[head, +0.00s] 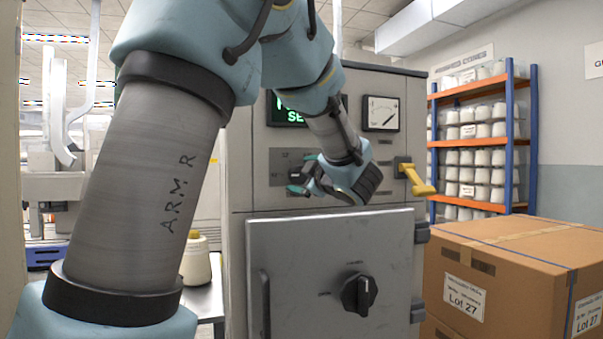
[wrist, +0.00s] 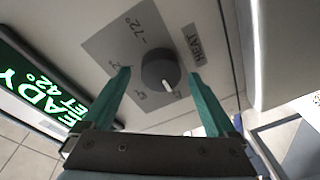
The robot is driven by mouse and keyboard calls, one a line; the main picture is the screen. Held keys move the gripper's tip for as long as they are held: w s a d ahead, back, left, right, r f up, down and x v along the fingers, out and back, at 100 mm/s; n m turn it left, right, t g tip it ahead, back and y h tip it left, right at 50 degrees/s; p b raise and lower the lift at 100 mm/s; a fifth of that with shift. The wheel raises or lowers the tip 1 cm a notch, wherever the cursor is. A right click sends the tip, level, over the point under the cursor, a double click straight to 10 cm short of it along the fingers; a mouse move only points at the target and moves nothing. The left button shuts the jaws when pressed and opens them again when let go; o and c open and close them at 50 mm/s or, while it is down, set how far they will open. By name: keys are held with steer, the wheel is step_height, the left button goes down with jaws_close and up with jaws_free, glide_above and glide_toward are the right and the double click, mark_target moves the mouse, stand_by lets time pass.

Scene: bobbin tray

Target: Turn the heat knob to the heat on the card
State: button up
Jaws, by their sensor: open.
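The heat knob (wrist: 158,68) is dark and round with a white pointer line, on a grey dial plate (wrist: 107,47) marked "HEAT". In the wrist view the pointer faces down and slightly right, toward a mark I cannot read; a "72°" mark is up and left. My gripper (wrist: 160,80) is open, its teal fingers on either side of the knob. I cannot tell whether they touch it. In the head view the knob (head: 295,175) is small between the fingers of my gripper (head: 298,174). I cannot make out a heat card in either view.
A green-lettered display (wrist: 40,90) reads "SET 42°" beside the plate. A gauge (head: 380,113) and a yellow lever (head: 418,179) are to the right. A door below has another black knob (head: 359,294). Cardboard boxes (head: 510,270) stand at right.

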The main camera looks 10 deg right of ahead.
steer(key=shift+w, duration=0.15)
steer(key=c, duration=1.4)
